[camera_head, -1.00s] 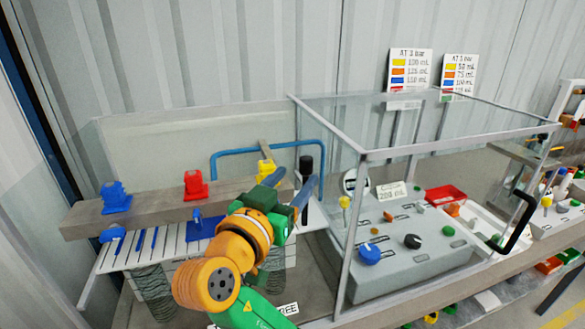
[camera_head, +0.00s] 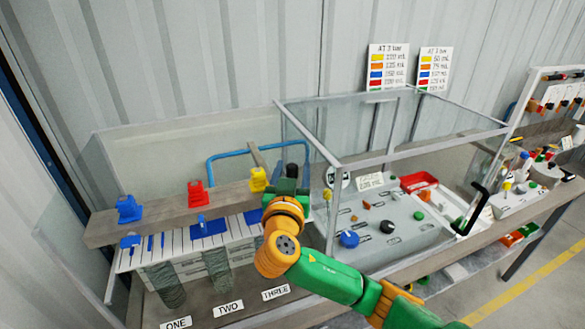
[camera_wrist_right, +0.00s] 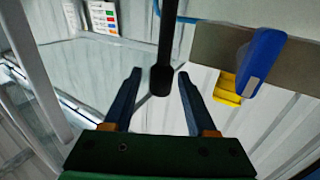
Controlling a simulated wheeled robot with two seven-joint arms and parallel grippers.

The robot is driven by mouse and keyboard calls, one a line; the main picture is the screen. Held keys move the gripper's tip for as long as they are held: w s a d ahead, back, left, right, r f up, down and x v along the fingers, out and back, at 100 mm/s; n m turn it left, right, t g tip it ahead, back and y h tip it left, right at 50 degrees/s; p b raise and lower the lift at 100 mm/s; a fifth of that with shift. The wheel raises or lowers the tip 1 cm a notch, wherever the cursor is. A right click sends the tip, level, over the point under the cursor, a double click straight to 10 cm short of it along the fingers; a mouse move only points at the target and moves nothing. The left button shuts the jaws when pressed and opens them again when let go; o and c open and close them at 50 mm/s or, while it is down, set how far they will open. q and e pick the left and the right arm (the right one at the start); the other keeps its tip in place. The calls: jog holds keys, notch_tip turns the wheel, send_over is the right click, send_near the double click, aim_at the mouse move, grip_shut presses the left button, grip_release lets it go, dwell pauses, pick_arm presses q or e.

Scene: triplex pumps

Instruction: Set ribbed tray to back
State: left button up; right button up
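The white ribbed tray (camera_head: 178,240), with thin slats and blue pieces on it, lies below a grey beam at the left. My right gripper (camera_head: 291,178) is beside the tray's right end, near the glass case. In the right wrist view my right gripper (camera_wrist_right: 158,77) is open. A black rod with a thick end (camera_wrist_right: 162,80) shows between its fingertips, with no visible contact; its depth is unclear. The black knob (camera_head: 292,170) also shows in the head view, partly hidden by my gripper. My left gripper is not in view.
The grey beam (camera_head: 160,211) carries blue (camera_head: 129,208), red (camera_head: 198,193) and yellow (camera_head: 258,180) pieces. A glass case (camera_head: 332,160) with a grey control panel (camera_head: 375,232) stands right of my gripper. A blue pipe (camera_head: 228,156) runs behind. Labels ONE, TWO and THREE lie in front.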

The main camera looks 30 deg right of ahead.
grip_shut()
jog(key=shift+f, duration=0.1)
dwell(1.1)
